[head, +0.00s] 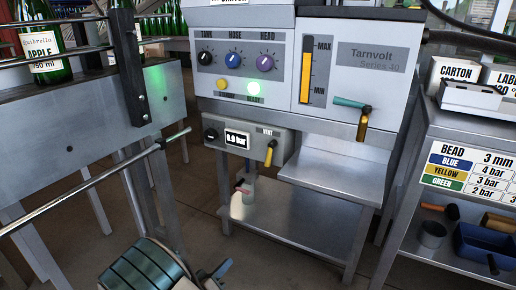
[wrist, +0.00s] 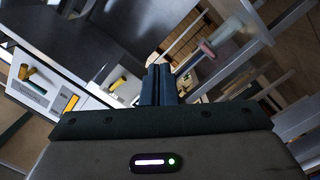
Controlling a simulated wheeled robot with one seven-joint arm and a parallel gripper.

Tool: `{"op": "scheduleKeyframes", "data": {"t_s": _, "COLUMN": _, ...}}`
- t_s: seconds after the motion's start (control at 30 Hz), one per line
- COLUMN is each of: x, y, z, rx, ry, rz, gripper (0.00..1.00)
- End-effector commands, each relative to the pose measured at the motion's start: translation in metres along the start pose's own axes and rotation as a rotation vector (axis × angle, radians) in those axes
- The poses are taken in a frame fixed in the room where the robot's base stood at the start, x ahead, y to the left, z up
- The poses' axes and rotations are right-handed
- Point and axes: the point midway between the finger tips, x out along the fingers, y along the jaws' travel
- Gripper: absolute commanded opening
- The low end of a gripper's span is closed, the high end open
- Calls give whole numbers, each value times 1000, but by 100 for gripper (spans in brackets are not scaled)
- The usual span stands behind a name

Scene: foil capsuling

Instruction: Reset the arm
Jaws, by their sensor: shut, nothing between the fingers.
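My gripper (wrist: 158,84) shows in the wrist view with its two dark fingers together and nothing between them. It points into open space, apart from the machine and the furniture.
A steel conveyor (head: 80,130) with rails and a green Apple bottle (head: 45,50) is at the left. A side bench (head: 470,120) at the right bears a bead pressure chart (head: 468,170). A dark banded rounded object (head: 143,272) is at bottom left. Floor shows between the conveyor and the machine.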

Motion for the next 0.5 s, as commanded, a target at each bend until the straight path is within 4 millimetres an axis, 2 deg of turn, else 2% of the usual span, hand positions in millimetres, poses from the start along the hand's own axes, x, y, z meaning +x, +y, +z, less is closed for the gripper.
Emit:
{"op": "scheduleKeyframes", "data": {"t_s": 0.03, "x": 3, "y": 13, "z": -6, "rx": -6, "ry": -27, "rz": 7, "gripper": 0}}
{"op": "scheduleKeyframes", "data": {"t_s": 0.17, "x": 11, "y": 39, "z": -13, "rx": -31, "ry": -99, "rz": 24, "gripper": 0}}
{"op": "scheduleKeyframes", "data": {"t_s": 0.37, "x": 29, "y": 92, "z": -22, "rx": -74, "ry": -251, "rz": 51, "gripper": 0}}
{"op": "scheduleKeyframes", "data": {"t_s": 0.47, "x": 39, "y": 129, "z": -27, "rx": -97, "ry": -354, "rz": 58, "gripper": 0}}
{"op": "scheduleKeyframes", "data": {"t_s": 0.5, "x": 43, "y": 147, "z": -30, "rx": -107, "ry": -404, "rz": 58, "gripper": 0}}
